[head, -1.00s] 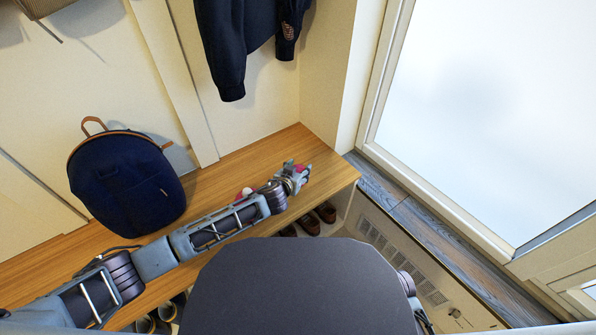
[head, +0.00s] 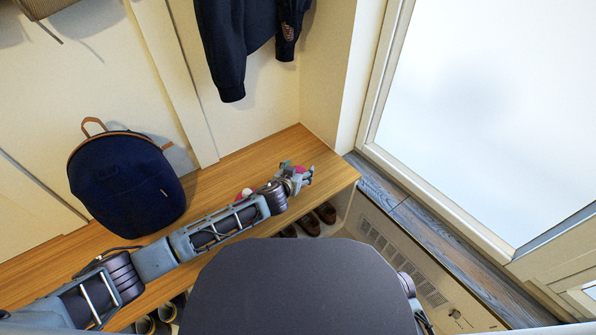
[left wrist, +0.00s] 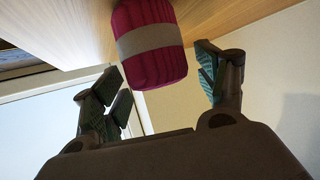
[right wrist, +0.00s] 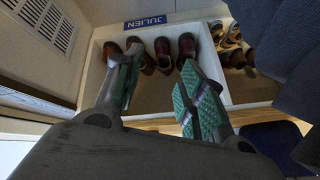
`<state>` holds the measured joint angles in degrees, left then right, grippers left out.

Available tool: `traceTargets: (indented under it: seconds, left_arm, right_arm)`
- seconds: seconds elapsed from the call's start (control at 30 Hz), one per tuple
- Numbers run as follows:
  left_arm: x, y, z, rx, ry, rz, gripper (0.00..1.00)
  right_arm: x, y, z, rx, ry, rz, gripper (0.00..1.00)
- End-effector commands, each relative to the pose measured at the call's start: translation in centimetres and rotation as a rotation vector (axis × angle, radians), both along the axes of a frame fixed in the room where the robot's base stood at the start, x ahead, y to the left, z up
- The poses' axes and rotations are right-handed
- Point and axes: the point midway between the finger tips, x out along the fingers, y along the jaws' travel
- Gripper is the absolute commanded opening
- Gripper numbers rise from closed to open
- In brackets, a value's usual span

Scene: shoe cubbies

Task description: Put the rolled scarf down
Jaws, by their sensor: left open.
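The rolled scarf (left wrist: 150,42) is magenta with a grey band and lies against the wooden bench top in the left wrist view. Only a small patch of it (head: 299,169) shows at my left gripper in the head view. My left gripper (left wrist: 160,88) is open, with its fingers apart on either side of the scarf; a gap shows on the right side. In the head view the left gripper (head: 304,176) is over the right end of the bench. My right gripper (right wrist: 160,80) is open and empty, facing the shoe cubbies; the head view hides it.
The wooden bench (head: 232,172) has clear room behind my left arm. A navy backpack (head: 125,185) stands on its left part. A red-and-white thing (head: 244,194) is partly hidden behind my left wrist. Shoes (right wrist: 160,52) fill the cubbies below, beside a blue JULIEN label (right wrist: 146,21).

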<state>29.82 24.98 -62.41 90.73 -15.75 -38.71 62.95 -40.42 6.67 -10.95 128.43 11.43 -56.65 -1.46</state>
Motion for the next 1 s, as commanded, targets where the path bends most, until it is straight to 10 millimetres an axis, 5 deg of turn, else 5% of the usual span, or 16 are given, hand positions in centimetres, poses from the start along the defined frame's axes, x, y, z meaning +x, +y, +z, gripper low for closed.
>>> traceTargets:
  seconds: [1.0]
  left_arm:
    - [-7.9, 2.9, 4.3, -0.001, 0.0, 0.0, 0.73]
  right_arm:
    - [-0.6, -1.7, 6.8, -0.105, 0.093, 0.038, 0.4]
